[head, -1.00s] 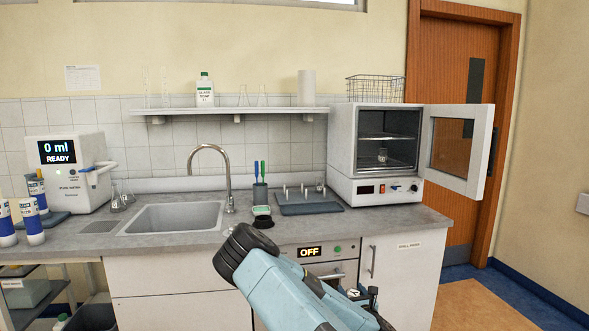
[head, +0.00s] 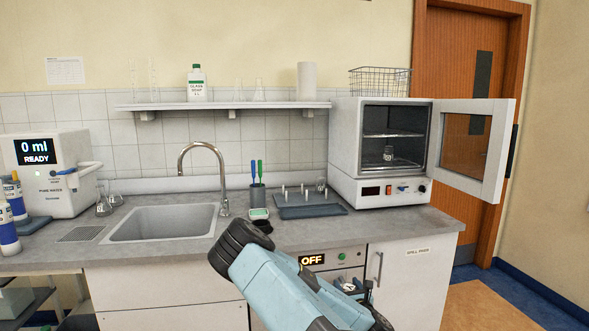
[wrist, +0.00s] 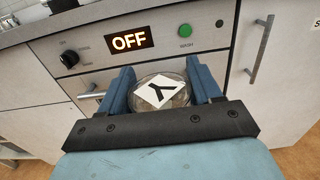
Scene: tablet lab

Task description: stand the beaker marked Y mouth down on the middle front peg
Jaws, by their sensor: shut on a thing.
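The beaker marked Y (wrist: 162,100) is between the two blue fingers of my gripper (wrist: 161,76) in the wrist view. The gripper is shut on it, and a white label with a black Y faces the camera. In the head view my gripper is largely hidden behind my arm, low in front of the cabinet. The peg rack (head: 322,211) is a blue-grey tray on the counter, left of the oven, with several pale upright pegs. A glass vessel (head: 320,184) shows at its back right. My gripper is in front of the counter, below the rack.
The oven (head: 345,150) stands with its door (head: 470,150) swung open to the right; a small glass is inside. The sink (head: 165,222), tap (head: 222,170) and a cup with brushes (head: 257,195) are left of the rack. The washer panel (head: 325,260) reads OFF.

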